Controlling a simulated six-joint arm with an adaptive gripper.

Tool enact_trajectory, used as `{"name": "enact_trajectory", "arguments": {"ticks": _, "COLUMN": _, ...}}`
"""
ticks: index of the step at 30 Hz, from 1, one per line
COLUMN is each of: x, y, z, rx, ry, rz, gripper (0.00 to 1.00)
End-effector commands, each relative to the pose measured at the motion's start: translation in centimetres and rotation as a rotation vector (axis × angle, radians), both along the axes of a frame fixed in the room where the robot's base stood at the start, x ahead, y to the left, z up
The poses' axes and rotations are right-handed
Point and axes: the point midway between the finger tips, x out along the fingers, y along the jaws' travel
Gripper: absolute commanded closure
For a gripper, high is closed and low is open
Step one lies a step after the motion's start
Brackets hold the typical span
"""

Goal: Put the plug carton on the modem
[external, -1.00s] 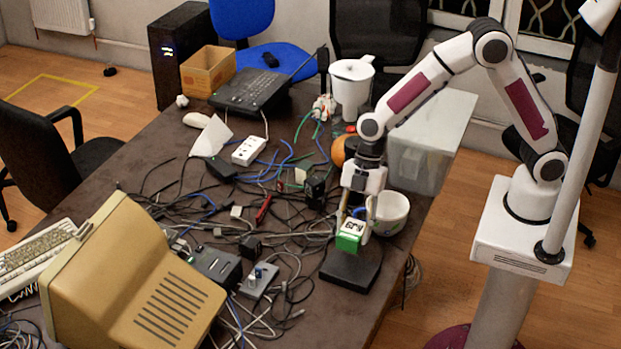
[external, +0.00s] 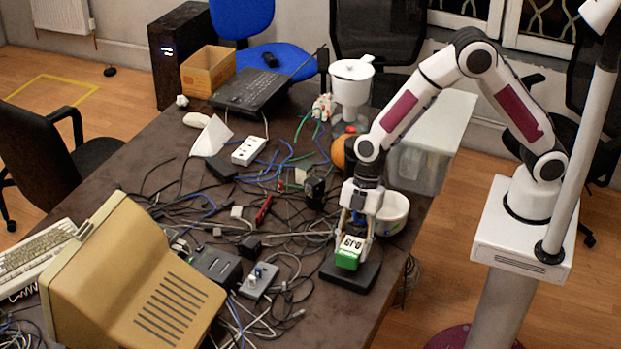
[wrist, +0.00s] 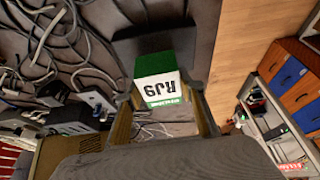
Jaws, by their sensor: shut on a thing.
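The plug carton (external: 349,252) is a small green and white box with dark "RJ9" lettering. My gripper (external: 356,232) points down and is shut on it. In the wrist view the carton (wrist: 158,80) sits between the two fingers of my gripper (wrist: 160,95), its lettering upside down. A flat black slab (external: 366,277), which looks like the modem, lies near the table's right edge. The carton overlaps it in the external view, and the slab also shows behind the carton in the wrist view (wrist: 130,52). I cannot tell whether they touch.
A white tub (external: 392,214) stands just behind my gripper. Tangled cables (external: 285,240) and small adapters cover the table to the left. A beige monitor (external: 140,275) stands at the front left. The table edge is close on the right.

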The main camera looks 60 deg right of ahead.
Motion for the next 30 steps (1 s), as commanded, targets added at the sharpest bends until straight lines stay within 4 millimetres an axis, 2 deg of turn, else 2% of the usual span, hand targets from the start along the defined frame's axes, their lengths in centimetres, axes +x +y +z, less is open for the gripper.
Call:
{"name": "enact_trajectory", "arguments": {"ticks": 9, "x": -0.1, "y": 0.0, "z": -2.9, "rx": -0.001, "ry": 0.002, "rz": 0.0, "gripper": 0.85}}
{"name": "enact_trajectory", "arguments": {"ticks": 25, "x": 0.0, "y": 0.0, "z": -3.4, "rx": -0.001, "ry": 0.0, "rz": 0.0, "gripper": 0.85}}
{"name": "enact_trajectory", "arguments": {"ticks": 26, "x": 0.0, "y": 0.0, "z": -3.4, "rx": -0.001, "ry": 0.0, "rz": 0.0, "gripper": 0.57}}
{"name": "enact_trajectory", "arguments": {"ticks": 27, "x": 0.0, "y": 0.0, "z": -3.4, "rx": -0.001, "ry": 0.0, "rz": 0.0, "gripper": 0.46}}
{"name": "enact_trajectory", "arguments": {"ticks": 30, "x": 0.0, "y": 0.0, "z": -3.4, "rx": -0.001, "ry": 0.0, "rz": 0.0, "gripper": 0.45}}
